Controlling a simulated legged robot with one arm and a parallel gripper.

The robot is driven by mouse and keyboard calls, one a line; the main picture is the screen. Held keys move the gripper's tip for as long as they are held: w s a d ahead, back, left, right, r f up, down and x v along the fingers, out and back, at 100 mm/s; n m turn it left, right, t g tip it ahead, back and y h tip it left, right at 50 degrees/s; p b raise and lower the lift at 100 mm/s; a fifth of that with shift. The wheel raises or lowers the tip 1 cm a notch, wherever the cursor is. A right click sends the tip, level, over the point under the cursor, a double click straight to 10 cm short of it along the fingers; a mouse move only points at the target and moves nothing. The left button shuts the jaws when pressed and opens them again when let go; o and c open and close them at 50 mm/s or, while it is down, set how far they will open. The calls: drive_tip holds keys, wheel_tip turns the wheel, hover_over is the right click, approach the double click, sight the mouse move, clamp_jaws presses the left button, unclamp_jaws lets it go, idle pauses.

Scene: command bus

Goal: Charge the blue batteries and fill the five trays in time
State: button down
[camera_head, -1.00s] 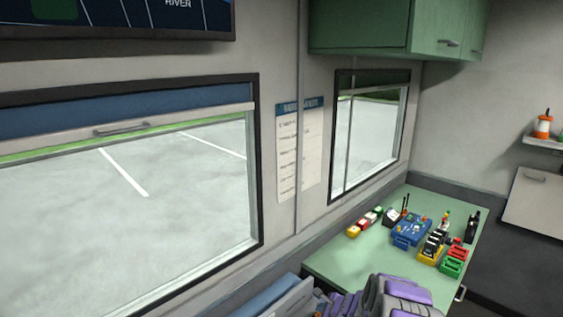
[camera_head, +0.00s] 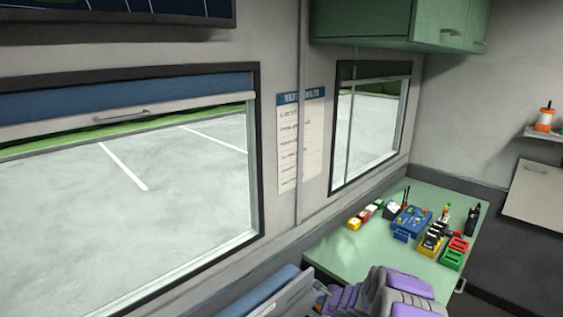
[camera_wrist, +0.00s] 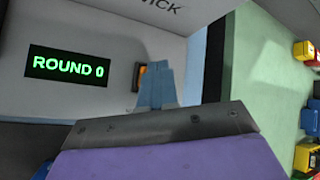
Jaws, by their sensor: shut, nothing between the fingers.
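A blue tray or case (camera_head: 411,222) holding small items sits on the green table (camera_head: 345,245) at the right. In front of it is a yellow tray (camera_head: 430,250) with dark upright items. A red tray (camera_head: 459,244) and a green tray (camera_head: 452,259) stand beside it. Batteries are too small to tell apart.
A dark radio-like object (camera_head: 472,221) stands at the table's right. Small coloured blocks (camera_head: 365,214) line its window side. A green cabinet (camera_head: 370,25) hangs above. A "ROUND 0" display (camera_wrist: 68,66) shows in the wrist view. The table's near left is clear.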

drive_tip(key=shift+f, duration=0.2)
idle(0.3)
drive_tip(key=shift+r, duration=0.65)
wheel_tip(320, 180, up, 6)
drive_tip(key=p, duration=0.4)
idle(0.3)
idle(0.6)
